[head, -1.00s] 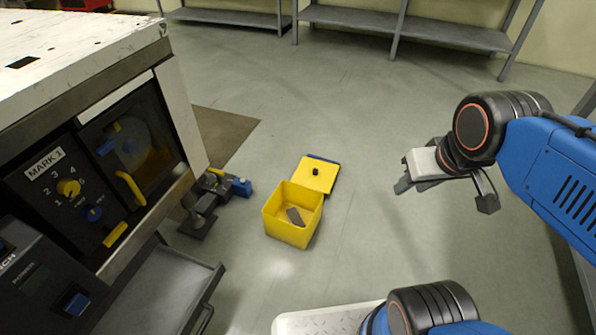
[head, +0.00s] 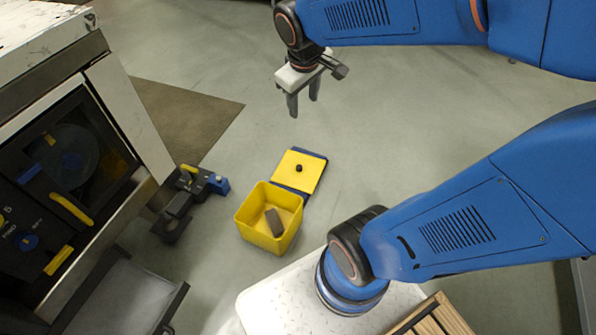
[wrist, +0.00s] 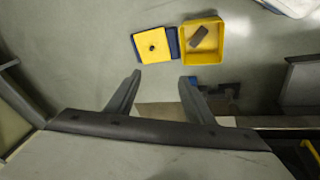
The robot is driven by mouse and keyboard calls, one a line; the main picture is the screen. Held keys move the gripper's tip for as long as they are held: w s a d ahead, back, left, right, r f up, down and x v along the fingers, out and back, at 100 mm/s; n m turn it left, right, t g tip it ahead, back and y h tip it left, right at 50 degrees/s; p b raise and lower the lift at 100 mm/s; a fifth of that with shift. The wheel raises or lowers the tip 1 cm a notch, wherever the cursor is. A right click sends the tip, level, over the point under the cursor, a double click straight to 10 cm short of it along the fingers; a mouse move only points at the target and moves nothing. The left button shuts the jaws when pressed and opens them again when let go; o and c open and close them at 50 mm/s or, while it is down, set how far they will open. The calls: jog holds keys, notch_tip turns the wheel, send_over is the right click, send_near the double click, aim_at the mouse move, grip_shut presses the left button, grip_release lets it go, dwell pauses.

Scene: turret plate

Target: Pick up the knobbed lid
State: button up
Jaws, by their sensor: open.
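The knobbed lid (head: 302,170) is a flat yellow square with a dark knob in its middle. It lies on or over a dark blue piece on the floor, right behind the yellow box. It also shows in the wrist view (wrist: 152,47), left of the box. My gripper (head: 304,108) is open and empty, fingers pointing down, above the floor and beyond the lid in the head view. In the wrist view my two fingers (wrist: 160,82) are spread, with the lid ahead of them and apart.
The open yellow box (head: 252,221) holds a grey-brown block (head: 275,223). A dark clamp-like fixture with a blue end (head: 187,192) stands left of it. A machine cabinet (head: 62,165) with an open drawer (head: 125,295) fills the left. The floor right of the lid is clear.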

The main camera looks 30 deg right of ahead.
jog(key=w+d+f+n+g+h, duration=0.1)
jog(key=w+d+f+n, duration=0.2)
jog(key=w+f, duration=0.65)
jog(key=w+d+f+n+g+h, duration=0.1)
jog(key=w+d+f+n, duration=0.15)
jog(key=w+f, duration=0.75)
jog(key=n+g, duration=0.2)
jog(key=n, duration=0.6)
send_over(298, 167)
jog(key=a, duration=0.3)
jog(key=shift+h, duration=0.3)
jog(key=f, duration=2.6)
jog(key=w+f, duration=0.1)
jog(key=f, duration=1.3)
jog(key=shift+d+f, duration=0.1)
jog(key=shift+d, duration=0.15)
jog(key=x, duration=0.4)
jog(key=shift+s+d, duration=0.2)
jog(key=shift+s, duration=0.1)
jog(key=shift+d+f, duration=0.2)
jog(key=shift+f, duration=0.4)
jog(key=shift+c, duration=0.3)
